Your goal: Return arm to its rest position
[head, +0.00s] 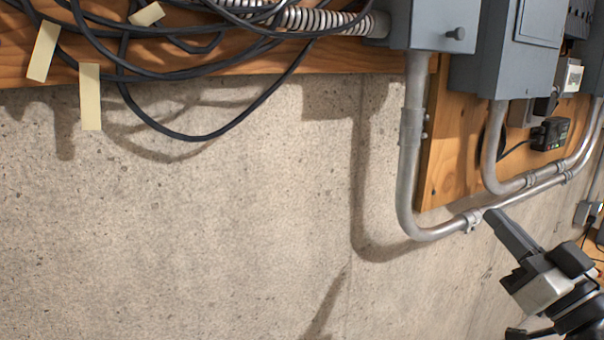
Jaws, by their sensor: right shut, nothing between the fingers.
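My right gripper (494,217) comes in from the lower right corner, with its black fingers pointing up and to the left. The fingers are together and hold nothing. Their tips appear right at the lower metal conduit (437,233), near a pipe clamp; I cannot tell whether they touch it. My left gripper and left arm are not in the picture.
Grey electrical boxes (506,65) hang on a wooden board (450,150) at upper right, with bent conduits below. Black cables (190,138) loop at upper left, beside cream tags (90,97). A small black device (550,134) shows lights. The concrete wall (180,240) is bare below.

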